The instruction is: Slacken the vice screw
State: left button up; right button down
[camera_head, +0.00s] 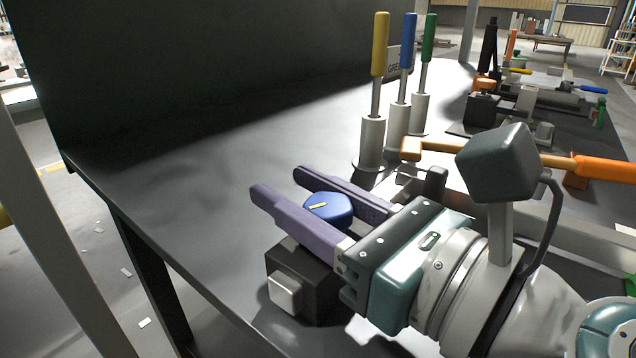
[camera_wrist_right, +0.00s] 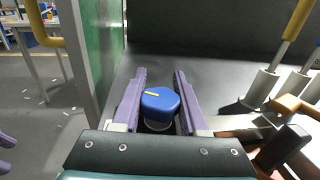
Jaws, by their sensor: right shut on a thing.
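The vice screw has a blue rounded knob (camera_head: 328,208) with a yellow pointer mark on top. It stands above a dark block (camera_head: 318,275) with a light grey piece on its side, near the bench's front edge. My right gripper (camera_head: 282,181) has its purple fingers on both sides of the knob and is shut on it. In the right wrist view the knob (camera_wrist_right: 160,103) sits between the fingers, its yellow mark lying roughly crosswise. The purple fingers of my left gripper (camera_wrist_right: 6,153) show apart at the left edge of that view, away from the knob.
Three upright handles, yellow (camera_head: 380,45), blue (camera_head: 407,42) and green (camera_head: 428,38), stand in grey sockets behind the gripper. An orange-handled tool (camera_head: 600,169) lies at right. The dark bench top (camera_head: 200,170) is clear at left. A dark panel rises behind.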

aim_at(349, 222)
jog(key=n+g+y+b, duration=0.1)
jog(key=b, duration=0.1)
jog(key=n+g+y+b, duration=0.1)
jog(key=g+b, duration=0.1)
jog(key=shift+s+a+f+n, duration=0.2)
jog(key=shift+f+n, duration=0.1)
jog(key=shift+s+a+r+n+g+y+b, duration=0.1)
jog(key=shift+s+r+n+g+y+b, duration=0.15)
jog(key=shift+n+g+y+b, duration=0.5)
jog(key=shift+m, duration=0.25)
jog(key=shift+c, duration=2.2)
grip_release()
jog(key=b+v, duration=0.2)
jog(key=v, duration=0.7)
jog(key=shift+w, duration=0.1)
jog(key=shift+s+d+r, duration=0.2)
jog(key=shift+d, duration=0.25)
